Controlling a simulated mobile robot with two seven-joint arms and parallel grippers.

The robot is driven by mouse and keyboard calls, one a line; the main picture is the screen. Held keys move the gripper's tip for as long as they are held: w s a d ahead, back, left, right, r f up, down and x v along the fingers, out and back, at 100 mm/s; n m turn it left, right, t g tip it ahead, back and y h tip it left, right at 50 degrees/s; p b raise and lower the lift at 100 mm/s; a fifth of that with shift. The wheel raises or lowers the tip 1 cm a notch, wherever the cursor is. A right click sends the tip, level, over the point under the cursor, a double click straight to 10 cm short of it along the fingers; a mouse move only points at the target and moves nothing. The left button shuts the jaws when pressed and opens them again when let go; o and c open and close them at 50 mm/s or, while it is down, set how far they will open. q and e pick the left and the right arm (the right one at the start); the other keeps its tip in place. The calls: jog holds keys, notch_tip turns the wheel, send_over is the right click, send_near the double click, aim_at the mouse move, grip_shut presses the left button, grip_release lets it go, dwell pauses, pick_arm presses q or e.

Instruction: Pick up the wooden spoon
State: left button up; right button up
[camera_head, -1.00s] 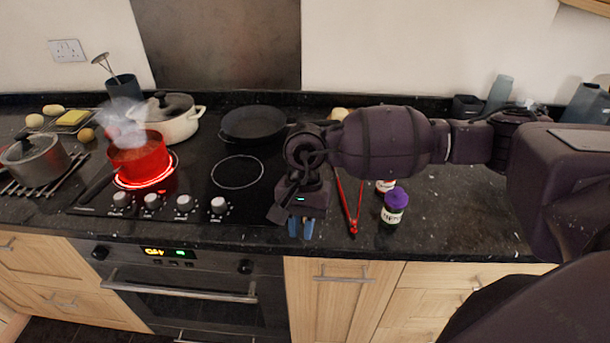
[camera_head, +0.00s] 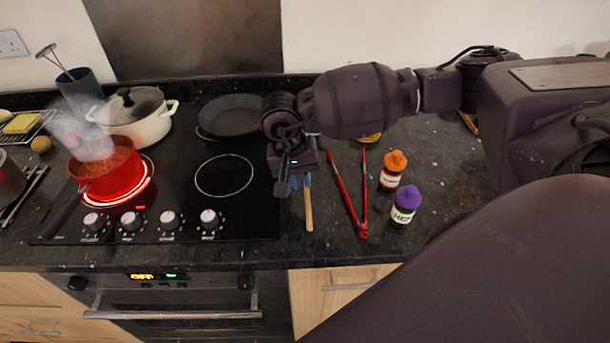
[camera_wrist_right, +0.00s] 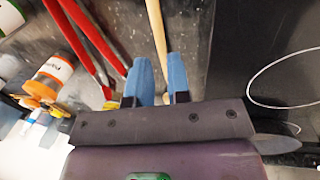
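The wooden spoon (camera_head: 308,208) lies on the dark worktop right of the hob, its pale handle pointing toward the front edge. Its far part is hidden by my right gripper (camera_head: 301,181), which reaches down over it with blue fingertips apart. In the right wrist view the handle (camera_wrist_right: 157,35) runs toward the gap between the two blue fingers of the right gripper (camera_wrist_right: 161,75). The fingers are open; I cannot tell whether they are around the handle or just above it. My left gripper is not in view.
Red tongs (camera_head: 345,190) lie right of the spoon. An orange-capped bottle (camera_head: 393,170) and a purple-capped jar (camera_head: 405,204) stand farther right. Left is the hob with a steaming red pot (camera_head: 107,170) on a glowing ring, a white pot (camera_head: 150,125) and a black pan (camera_head: 231,116).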

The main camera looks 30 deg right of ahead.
aim_at(307, 197)
jog(key=shift+s+d+f, duration=0.1)
jog(key=shift+d+f, duration=0.05)
jog(key=shift+f, duration=0.65)
jog(key=f, duration=0.2)
jog(key=f+p, duration=0.1)
jog(key=f, duration=0.1)
jog(key=shift+s+d, duration=0.2)
jog(key=shift+d, duration=0.2)
jog(key=shift+f, duration=0.1)
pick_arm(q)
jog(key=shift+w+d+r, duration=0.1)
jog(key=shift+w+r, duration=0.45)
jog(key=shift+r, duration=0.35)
pick_arm(e)
grip_shut()
